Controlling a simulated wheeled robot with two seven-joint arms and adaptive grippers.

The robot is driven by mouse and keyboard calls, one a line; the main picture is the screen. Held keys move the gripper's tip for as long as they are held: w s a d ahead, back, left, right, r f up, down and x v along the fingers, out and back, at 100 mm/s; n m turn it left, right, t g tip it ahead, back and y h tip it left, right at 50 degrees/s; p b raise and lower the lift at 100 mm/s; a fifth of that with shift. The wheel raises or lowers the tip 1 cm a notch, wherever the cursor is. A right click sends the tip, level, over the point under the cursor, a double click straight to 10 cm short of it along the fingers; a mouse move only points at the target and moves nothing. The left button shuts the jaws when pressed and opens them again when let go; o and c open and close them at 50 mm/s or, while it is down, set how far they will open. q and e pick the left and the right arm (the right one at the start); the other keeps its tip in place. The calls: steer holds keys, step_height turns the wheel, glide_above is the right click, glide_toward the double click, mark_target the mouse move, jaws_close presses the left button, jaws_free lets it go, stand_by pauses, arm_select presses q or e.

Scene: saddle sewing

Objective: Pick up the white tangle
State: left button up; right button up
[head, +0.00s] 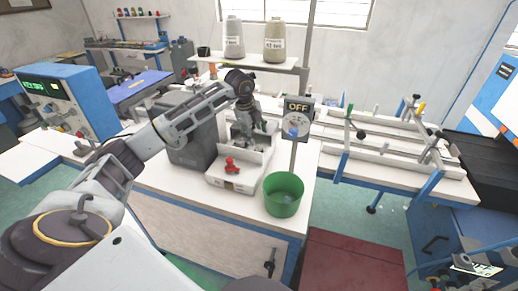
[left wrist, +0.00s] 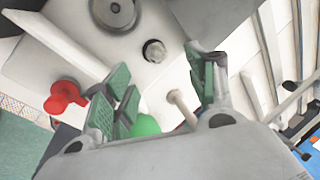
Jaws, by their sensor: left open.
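My left gripper (head: 243,140) is over the white machine bed (head: 233,184) on the table, its fingers pointing down. In the left wrist view the left gripper (left wrist: 162,88) is open, its green-padded fingers apart. A small roundish dark-and-white thing (left wrist: 154,50) lies on the white surface beyond the fingertips; it may be the white tangle, but I cannot tell. I see no clear tangle in the head view, where the gripper covers part of the bed. I cannot make out my right gripper.
A red knob (head: 231,165) stands on the machine bed. A green bucket (head: 284,204) stands at the table's front right. A post with an OFF sign (head: 297,106) rises behind it. Two thread cones (head: 275,40) stand on a shelf above. A blue-legged frame table (head: 395,175) is to the right.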

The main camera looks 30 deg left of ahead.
mark_target(258, 146)
arm_select(q)
steer(key=shift+x, duration=1.05)
steer(key=shift+f, duration=0.1)
steer(key=shift+s+p+x, duration=0.15)
steer(key=shift+p+x, duration=0.1)
steer(key=shift+x, duration=0.7)
steer(key=shift+s+p+x, duration=0.1)
steer(key=shift+p+x, duration=0.15)
steer(key=shift+x, duration=0.7)
steer(key=shift+w+f, duration=0.15)
steer(key=shift+f, duration=0.65)
arm_select(e)
steer(key=shift+w+a+r, duration=0.45)
steer(key=shift+a+r, duration=0.15)
arm_select(q)
steer(key=c, duration=0.7)
steer(key=shift+c, duration=0.5)
arm_select(e)
steer(key=shift+s, duration=0.1)
